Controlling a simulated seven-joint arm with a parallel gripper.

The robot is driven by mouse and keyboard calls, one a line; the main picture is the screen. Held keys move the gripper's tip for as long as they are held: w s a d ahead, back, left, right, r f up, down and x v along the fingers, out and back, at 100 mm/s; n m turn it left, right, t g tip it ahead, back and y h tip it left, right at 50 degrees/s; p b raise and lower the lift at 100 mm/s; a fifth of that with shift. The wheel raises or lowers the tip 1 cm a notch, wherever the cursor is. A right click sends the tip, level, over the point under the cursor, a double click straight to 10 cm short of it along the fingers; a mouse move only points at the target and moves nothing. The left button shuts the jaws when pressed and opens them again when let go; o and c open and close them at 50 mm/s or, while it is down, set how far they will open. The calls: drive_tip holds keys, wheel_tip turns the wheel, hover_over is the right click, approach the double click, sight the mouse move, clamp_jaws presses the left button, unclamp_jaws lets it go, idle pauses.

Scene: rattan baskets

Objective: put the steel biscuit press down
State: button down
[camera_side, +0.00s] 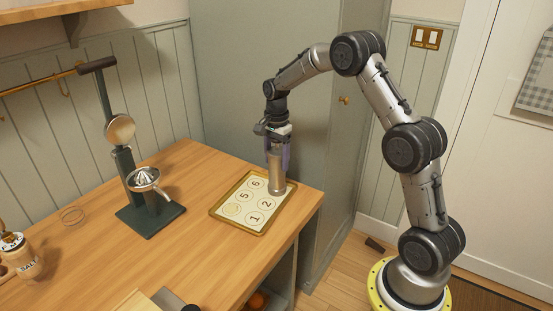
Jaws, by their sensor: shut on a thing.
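The steel biscuit press (277,181) is an upright metal cylinder at the far right part of the tray, in the side view. My gripper (278,157) points down and is shut on its upper part, with purple fingers on either side. The tray (217,213) has a gold rim and a pale sheet with numbered circles; 1, 2, 5 and 6 can be read. The press covers part of the sheet near its right edge. I cannot tell whether its base touches the tray.
A dark green lever juicer (125,165) with a metal bowl (145,180) stands left of the tray. A salt jar (22,262) and a thin wire ring (71,214) are at the left. A tall grey-green cabinet (240,80) stands behind.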

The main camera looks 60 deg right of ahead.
idle(0.3)
drive_tip(key=shift+c, duration=0.2)
unclamp_jaws()
drive_tip(key=shift+f, duration=0.15)
wheel_tip(320, 180, up, 12)
drive_tip(key=shift+r, duration=0.1)
drive_tip(key=s+a+r+n+t, duration=0.3)
drive_tip(key=s+a+r+n, duration=0.6)
drive_tip(key=s+a, duration=0.25)
drive_tip(key=s+a+f+n+t, duration=0.1)
drive_tip(key=s+a+n, duration=0.1)
drive_tip(key=s, duration=0.3)
drive_tip(key=s+a+f+n, duration=0.2)
drive_tip(key=s+n, duration=0.2)
drive_tip(key=s, duration=0.2)
drive_tip(key=s+a+f+n+t, duration=0.1)
drive_tip(key=s+a+f+n, duration=0.1)
drive_tip(key=s, duration=0.4)
drive_tip(key=shift+s+a+n+t, duration=0.25)
drive_tip(key=shift+a+n, duration=0.2)
drive_tip(key=shift+n, duration=0.65)
